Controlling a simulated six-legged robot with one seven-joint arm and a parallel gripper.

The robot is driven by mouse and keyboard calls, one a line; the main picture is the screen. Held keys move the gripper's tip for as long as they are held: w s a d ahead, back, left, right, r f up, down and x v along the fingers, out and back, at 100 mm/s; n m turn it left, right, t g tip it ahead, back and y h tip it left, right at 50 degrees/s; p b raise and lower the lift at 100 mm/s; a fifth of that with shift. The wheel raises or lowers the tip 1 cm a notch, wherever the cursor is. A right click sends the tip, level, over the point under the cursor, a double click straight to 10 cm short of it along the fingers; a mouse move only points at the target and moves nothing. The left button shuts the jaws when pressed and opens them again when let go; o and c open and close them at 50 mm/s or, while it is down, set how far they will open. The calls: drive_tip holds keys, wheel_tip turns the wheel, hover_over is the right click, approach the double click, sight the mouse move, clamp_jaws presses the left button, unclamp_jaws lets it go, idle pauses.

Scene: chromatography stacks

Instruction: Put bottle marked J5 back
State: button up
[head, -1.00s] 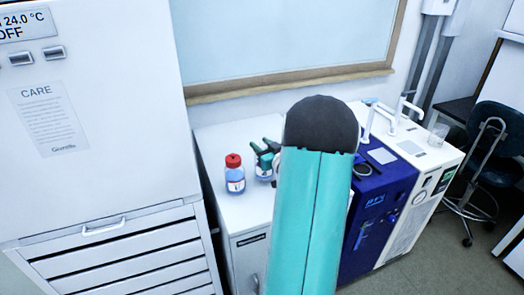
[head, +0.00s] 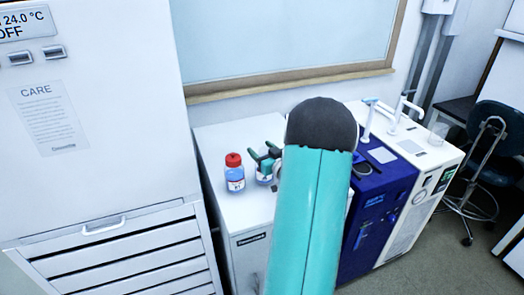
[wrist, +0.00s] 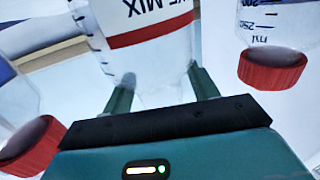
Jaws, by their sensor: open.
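A clear bottle (wrist: 148,60) with a red band and a label ending in "MIX" stands between my gripper's fingers in the wrist view. My gripper (wrist: 163,84) is open, one green finger on each side of that bottle; I cannot tell whether they touch it. Its cap is hidden. In the head view my gripper (head: 265,158) is at a bottle (head: 263,179) on the white cabinet top, partly covered by my arm. I cannot read J5 on any bottle.
In the wrist view a red-capped bottle (wrist: 272,68) is close on the right, and another red cap (wrist: 32,145) is at the lower left. In the head view a blue instrument (head: 375,205) stands right of the white cabinet (head: 215,145), a tall white unit (head: 110,110) left.

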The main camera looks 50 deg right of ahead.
drive_tip(key=v, duration=1.2)
drive_tip(key=w+a+r+n+g, duration=0.1)
drive_tip(key=w+a+r+g, duration=0.3)
drive_tip(key=w+a+r, duration=0.45)
drive_tip(key=w+a+r+g, duration=0.2)
drive_tip(key=w+a, duration=0.1)
drive_tip(key=a, duration=0.6)
drive_tip(key=s+a+n+g+y, duration=0.1)
drive_tip(key=s+a+y, duration=0.1)
drive_tip(key=s+a, duration=0.3)
drive_tip(key=s+a+n+g+y, duration=0.1)
drive_tip(key=s+a, duration=0.3)
drive_tip(key=a, duration=0.9)
drive_tip(key=s+a+n+g+y, duration=0.1)
drive_tip(key=s+a+g+y, duration=0.2)
drive_tip(key=a, duration=0.6)
drive_tip(key=s+r, duration=0.1)
drive_tip(key=s, duration=0.1)
drive_tip(key=shift+s, duration=0.3)
drive_tip(key=shift+d, duration=0.2)
